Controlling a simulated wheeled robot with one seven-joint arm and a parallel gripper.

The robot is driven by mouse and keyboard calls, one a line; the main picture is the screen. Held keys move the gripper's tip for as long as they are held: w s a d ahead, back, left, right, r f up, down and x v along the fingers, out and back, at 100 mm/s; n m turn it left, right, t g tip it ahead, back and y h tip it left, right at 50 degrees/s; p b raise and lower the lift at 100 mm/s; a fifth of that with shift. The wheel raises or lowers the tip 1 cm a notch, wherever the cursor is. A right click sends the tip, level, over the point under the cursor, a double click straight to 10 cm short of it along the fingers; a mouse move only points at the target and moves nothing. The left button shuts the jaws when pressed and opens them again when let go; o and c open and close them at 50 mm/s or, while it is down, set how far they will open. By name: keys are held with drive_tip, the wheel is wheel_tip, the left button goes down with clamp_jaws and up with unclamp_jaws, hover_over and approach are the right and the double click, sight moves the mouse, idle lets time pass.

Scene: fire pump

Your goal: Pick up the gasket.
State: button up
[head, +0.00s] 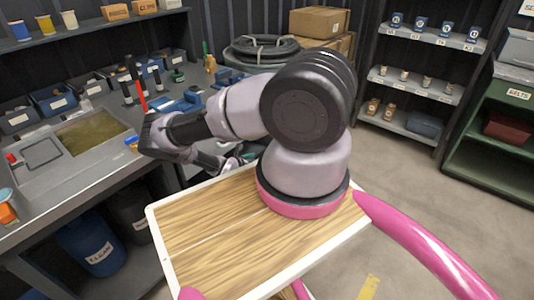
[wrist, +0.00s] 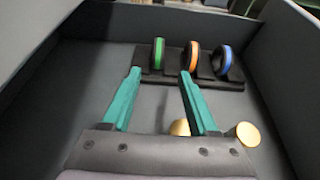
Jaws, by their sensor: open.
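In the wrist view, three ring-shaped pieces stand upright on edge in a dark rack (wrist: 190,82): a green ring (wrist: 158,54), an orange ring (wrist: 193,55) and a blue-rimmed ring (wrist: 222,60). They look like gaskets, but I cannot tell which one the task means. My gripper (wrist: 160,72) has two teal fingers spread apart with nothing held between them. Its fingertips appear near the rack, the left one left of the green ring and the right one below the orange ring. In the head view my arm hides most of this area.
Grey walls (wrist: 286,50) enclose the rack. Two round tan pieces lie nearby, one partly behind my right finger and one (wrist: 248,134) right of it. In the head view a workbench (head: 95,187) with blue bins stands left, and shelves (head: 414,85) stand right.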

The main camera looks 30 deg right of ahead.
drive_tip(key=x, duration=0.8)
drive_tip(key=shift+w+r, duration=0.2)
drive_tip(key=shift+r, duration=0.05)
clamp_jaws()
